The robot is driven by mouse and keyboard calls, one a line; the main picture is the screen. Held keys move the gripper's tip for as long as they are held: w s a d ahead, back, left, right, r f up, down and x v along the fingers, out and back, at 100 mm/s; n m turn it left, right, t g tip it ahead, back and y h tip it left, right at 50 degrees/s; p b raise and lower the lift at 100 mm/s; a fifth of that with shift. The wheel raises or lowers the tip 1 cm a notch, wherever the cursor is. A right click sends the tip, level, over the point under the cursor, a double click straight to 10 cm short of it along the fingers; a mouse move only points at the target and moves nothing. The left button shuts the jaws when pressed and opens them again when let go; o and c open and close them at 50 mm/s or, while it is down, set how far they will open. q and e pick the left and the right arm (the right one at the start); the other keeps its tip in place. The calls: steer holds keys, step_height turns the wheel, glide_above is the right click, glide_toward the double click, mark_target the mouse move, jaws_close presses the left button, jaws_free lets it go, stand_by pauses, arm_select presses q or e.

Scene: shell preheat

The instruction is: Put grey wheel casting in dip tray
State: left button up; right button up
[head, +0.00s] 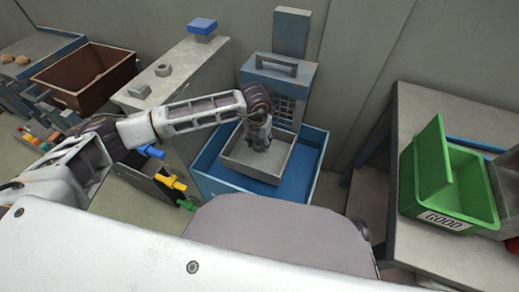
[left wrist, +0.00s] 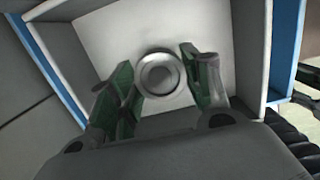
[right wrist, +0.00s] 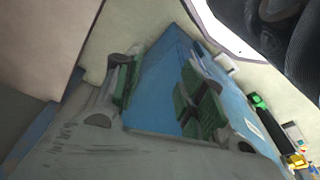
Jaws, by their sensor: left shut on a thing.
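The grey wheel casting (left wrist: 159,74) is a round ring-shaped piece between the fingers of my left gripper (left wrist: 157,68) in the left wrist view. My left gripper is shut on it. In the head view my left gripper (head: 259,140) reaches down into a grey open tray (head: 238,168), and the casting is hard to make out there. The tray's pale floor (left wrist: 108,42) lies behind the casting in the left wrist view; I cannot tell whether they touch. My right gripper (right wrist: 158,85) is open and empty in the right wrist view and does not show in the head view.
The grey tray sits in a blue tub (head: 315,150) before a blue-grey unit (head: 282,75). A green bin marked GOOD (head: 468,190) stands on the right table. A brown box (head: 85,72) is at the far left. A blue surface (right wrist: 160,75) lies beyond my right fingers.

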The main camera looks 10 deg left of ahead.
mark_target(260, 154)
arm_select(q)
steer(key=shift+f, duration=0.65)
step_height(260, 154, down, 3)
steer(key=shift+b, duration=0.45)
steer(key=shift+f, duration=0.45)
steer(key=o, duration=1)
steer(key=shift+o, duration=0.3)
arm_select(e)
steer(key=shift+a+r, duration=0.2)
steer(key=shift+r, duration=0.45)
steer(key=shift+w, duration=0.2)
